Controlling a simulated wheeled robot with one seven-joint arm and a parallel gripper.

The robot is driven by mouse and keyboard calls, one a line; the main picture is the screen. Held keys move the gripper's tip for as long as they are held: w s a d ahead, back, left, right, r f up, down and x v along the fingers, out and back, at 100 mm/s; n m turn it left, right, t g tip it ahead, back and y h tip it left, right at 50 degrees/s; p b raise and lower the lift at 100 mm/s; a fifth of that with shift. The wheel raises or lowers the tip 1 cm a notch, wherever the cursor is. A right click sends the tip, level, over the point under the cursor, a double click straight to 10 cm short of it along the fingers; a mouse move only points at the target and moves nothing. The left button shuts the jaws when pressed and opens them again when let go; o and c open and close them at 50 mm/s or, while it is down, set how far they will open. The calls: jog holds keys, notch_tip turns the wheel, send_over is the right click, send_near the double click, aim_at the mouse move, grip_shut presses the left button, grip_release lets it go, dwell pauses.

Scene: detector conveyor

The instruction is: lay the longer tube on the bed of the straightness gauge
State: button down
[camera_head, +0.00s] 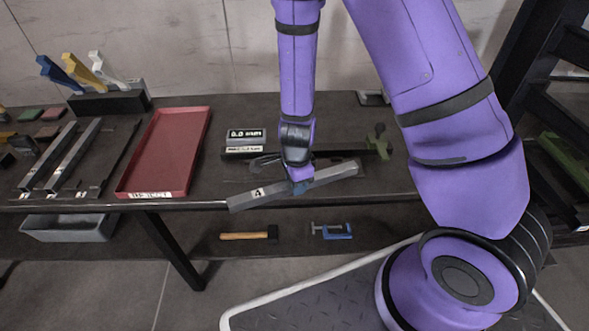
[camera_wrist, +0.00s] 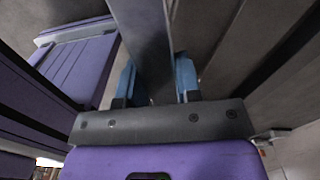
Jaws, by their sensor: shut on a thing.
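A grey square tube marked 4 (camera_head: 333,173) is held by my gripper (camera_head: 300,186) near its middle, in front of the gauge and above the table's front edge. It slants, its left end nearer the camera. In the wrist view the tube (camera_wrist: 146,40) runs between the two blue fingers of my gripper (camera_wrist: 157,82), which are shut on it. The straightness gauge (camera_head: 345,149) appears as a long dark bed behind the tube, with a readout box (camera_head: 245,136) at its left and a green part (camera_head: 378,144) at its right. My arm and the tube hide part of the bed.
A red tray labelled REJECT (camera_head: 188,112) lies left of the gauge. Further left, grey bars (camera_head: 76,156) lie on the table. A dark block (camera_head: 105,102) holds blue, yellow and white tools. A hammer (camera_head: 245,236) and blue clamp (camera_head: 332,232) lie on the lower shelf.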

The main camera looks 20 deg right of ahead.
jog(key=w+d+m, duration=0.1)
jog(key=w, duration=0.2)
jog(key=w+d+m, duration=0.1)
jog(key=w, duration=0.3)
jog(key=w+d+f+m, duration=0.1)
jog(key=w, duration=0.3)
jog(key=shift+w+d+m, duration=0.2)
jog(key=shift+d+m, duration=0.1)
jog(key=shift+m, duration=0.1)
jog(key=shift+w+d+f, duration=0.1)
jog(key=shift+f, duration=1.7)
jog(key=c, duration=0.8)
grip_release()
jog(key=shift+f, duration=0.1)
notch_tip(320, 180, up, 12)
jog(key=shift+r, duration=0.2)
